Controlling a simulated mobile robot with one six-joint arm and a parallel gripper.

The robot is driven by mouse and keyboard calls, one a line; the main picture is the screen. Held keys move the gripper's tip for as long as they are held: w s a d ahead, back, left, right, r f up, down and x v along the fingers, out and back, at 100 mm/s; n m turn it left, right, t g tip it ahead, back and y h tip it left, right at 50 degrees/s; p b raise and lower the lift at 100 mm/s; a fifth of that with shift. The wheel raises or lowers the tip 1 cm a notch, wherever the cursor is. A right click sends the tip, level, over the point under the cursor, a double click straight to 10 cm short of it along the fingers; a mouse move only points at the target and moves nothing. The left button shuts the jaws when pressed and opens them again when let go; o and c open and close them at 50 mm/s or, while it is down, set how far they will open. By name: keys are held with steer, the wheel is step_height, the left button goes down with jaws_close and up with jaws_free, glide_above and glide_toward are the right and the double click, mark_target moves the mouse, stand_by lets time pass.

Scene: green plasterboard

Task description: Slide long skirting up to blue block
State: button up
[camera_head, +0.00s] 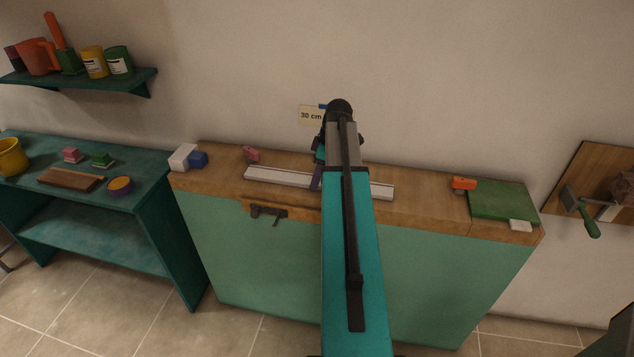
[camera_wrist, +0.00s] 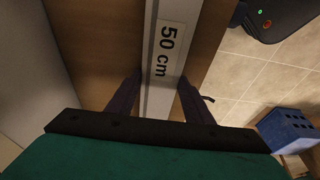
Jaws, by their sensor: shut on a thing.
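The long skirting (camera_head: 280,177) is a pale strip lying flat along the wooden worktop, partly hidden behind my arm. In the wrist view the skirting (camera_wrist: 158,105) carries a "50 cm" label and runs between my fingers. My gripper (camera_head: 316,178) is shut on it around its middle, with one finger on each side in the wrist view (camera_wrist: 158,88). A clear gap separates the blue block from the skirting's left end.
A pink item (camera_head: 251,154) stands behind the skirting's left part. A "30 cm" sign (camera_head: 311,116) is on the wall. To the right lie an orange tool (camera_head: 463,184) and a green board (camera_head: 502,201). A clamp-like fitting (camera_head: 267,211) is at the front edge.

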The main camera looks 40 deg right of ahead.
mark_target(268, 172)
steer(key=shift+w, duration=0.15)
steer(key=shift+w+a, duration=1.5)
steer(key=shift+w, duration=0.9)
steer(key=shift+w+a, duration=1.5)
steer(key=shift+w, duration=0.85)
steer(key=shift+w+a, duration=1.5)
steer(key=shift+w, duration=0.9)
steer(key=shift+s, duration=0.1)
steer(key=o, duration=1.4)
steer(key=shift+r, duration=0.1)
steer(key=b+v, duration=0.3)
steer(key=v, duration=1)
steer(key=shift+s+d+r, duration=0.15)
steer(key=shift+r, duration=0.15)
